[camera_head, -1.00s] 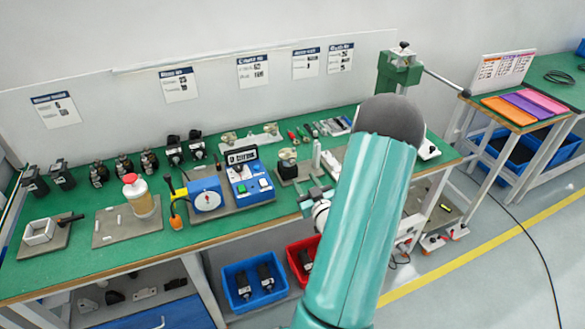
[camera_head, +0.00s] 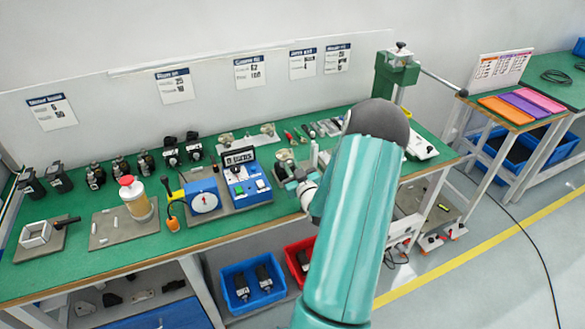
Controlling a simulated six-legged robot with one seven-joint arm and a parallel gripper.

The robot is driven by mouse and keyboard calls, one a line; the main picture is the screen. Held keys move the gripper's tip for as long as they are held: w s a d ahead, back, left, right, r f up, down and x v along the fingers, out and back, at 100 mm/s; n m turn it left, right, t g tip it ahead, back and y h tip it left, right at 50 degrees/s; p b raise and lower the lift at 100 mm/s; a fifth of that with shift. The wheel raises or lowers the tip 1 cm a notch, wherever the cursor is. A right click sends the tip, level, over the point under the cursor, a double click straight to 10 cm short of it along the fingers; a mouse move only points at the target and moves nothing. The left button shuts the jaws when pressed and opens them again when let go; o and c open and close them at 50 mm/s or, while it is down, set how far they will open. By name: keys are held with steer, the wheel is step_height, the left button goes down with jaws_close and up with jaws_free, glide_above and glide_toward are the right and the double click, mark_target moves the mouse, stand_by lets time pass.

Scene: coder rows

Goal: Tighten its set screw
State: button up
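My gripper (camera_head: 296,179) is small in view at the front middle of the green bench, partly hidden behind my teal arm. Its fingers are at the near side of a small fixture holding a dark and pale round part (camera_head: 284,158). I cannot tell whether they touch it. The fingers are too small and overlapped to show whether they are open or shut, or hold anything. No set screw can be made out. Hand tools, including a red-handled one (camera_head: 289,137), lie at the back of the green bench (camera_head: 150,262).
A blue device with display (camera_head: 246,178) and a blue dial gauge unit (camera_head: 203,202) stand left of my gripper. A bottle with red cap (camera_head: 134,199) stands on a grey mat. Several black coders (camera_head: 171,152) line the back. A blue bin (camera_head: 252,281) and red bin (camera_head: 299,259) are below.

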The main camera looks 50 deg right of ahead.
jaws_close()
